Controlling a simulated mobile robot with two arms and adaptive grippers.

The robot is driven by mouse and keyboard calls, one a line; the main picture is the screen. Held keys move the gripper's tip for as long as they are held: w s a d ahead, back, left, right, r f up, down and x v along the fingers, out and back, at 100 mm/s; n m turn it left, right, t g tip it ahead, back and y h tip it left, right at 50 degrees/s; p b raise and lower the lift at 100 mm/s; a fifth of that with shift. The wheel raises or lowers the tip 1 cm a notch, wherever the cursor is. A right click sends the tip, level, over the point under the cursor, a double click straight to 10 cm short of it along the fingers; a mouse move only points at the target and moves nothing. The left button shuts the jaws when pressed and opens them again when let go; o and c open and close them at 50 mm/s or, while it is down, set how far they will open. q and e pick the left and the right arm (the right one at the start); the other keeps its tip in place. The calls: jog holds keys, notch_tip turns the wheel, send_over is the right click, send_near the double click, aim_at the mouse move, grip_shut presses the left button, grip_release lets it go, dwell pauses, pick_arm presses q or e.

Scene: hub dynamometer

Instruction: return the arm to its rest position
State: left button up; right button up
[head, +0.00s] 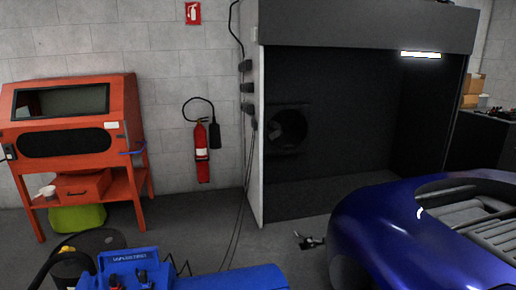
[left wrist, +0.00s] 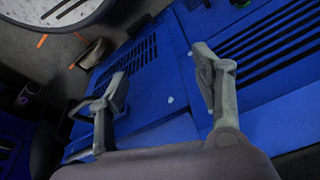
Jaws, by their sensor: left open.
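My left gripper (left wrist: 161,66) shows in the left wrist view with its two grey fingers spread wide apart. Nothing is between the fingers. Behind them is a blue surface (left wrist: 150,125) with slotted vents. I cannot tell how far the fingers are from it. I cannot make out either arm in the head view, and my right gripper is not seen.
Blue equipment (head: 130,268) stands at the bottom left of the head view. A blue car (head: 400,235) fills the lower right. An orange blasting cabinet (head: 75,130) and a fire extinguisher (head: 202,152) are by the wall. A small dark object (head: 309,241) lies on the floor.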

pick_arm(q)
jog(key=s+a+f+g, duration=0.1)
jog(key=s+a+f, duration=0.2)
jog(key=s+f, duration=1.4)
jog(key=shift+s+f, duration=0.15)
